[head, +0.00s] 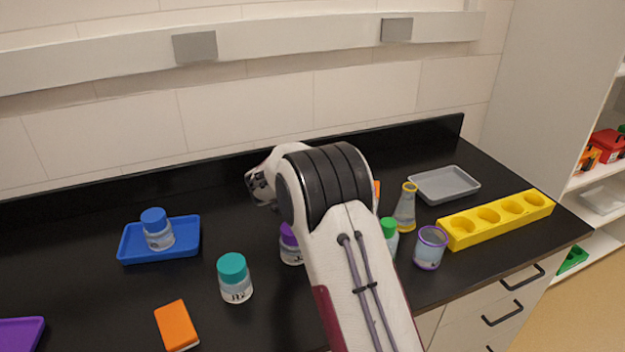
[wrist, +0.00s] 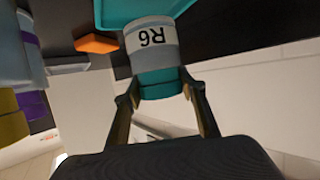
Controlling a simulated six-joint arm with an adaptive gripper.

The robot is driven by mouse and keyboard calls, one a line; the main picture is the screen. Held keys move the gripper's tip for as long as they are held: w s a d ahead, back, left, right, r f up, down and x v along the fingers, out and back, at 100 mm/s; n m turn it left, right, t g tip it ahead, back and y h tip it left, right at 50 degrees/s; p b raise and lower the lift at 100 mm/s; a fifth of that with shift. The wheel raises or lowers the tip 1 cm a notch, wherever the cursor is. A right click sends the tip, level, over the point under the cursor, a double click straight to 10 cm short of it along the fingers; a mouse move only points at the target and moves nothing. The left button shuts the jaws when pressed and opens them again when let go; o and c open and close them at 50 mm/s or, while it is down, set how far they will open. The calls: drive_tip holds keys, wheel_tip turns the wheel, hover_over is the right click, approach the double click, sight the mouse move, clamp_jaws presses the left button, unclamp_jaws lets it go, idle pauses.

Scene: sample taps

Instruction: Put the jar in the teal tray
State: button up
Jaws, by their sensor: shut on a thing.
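My gripper (wrist: 160,85) is shut on the teal lid of a jar (wrist: 151,41) in the wrist view. The jar is pale, with a label reading R6. The teal tray (wrist: 118,12) shows at the top edge of the wrist view, behind the jar's far end. I cannot tell whether the jar touches it. In the head view my arm hides the held jar, the fingers and the teal tray. Another teal-lidded jar (head: 235,279) stands upright on the counter, left of my arm.
A blue tray (head: 130,250) holds a blue-lidded jar (head: 157,229). A purple-lidded jar (head: 291,245), a green-capped bottle (head: 389,231), a flask (head: 405,209) and a purple-rimmed beaker (head: 430,250) stand near my arm. A grey tray (head: 445,184) and yellow rack (head: 497,220) are at right.

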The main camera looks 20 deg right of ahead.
drive_tip(key=shift+f, duration=0.1)
drive_tip(key=shift+f, duration=1.75)
drive_tip(key=shift+f, duration=0.2)
drive_tip(key=o, duration=1.5)
drive_tip(key=shift+r, duration=0.1)
drive_tip(key=shift+r, duration=0.1)
drive_tip(key=v, duration=1.2)
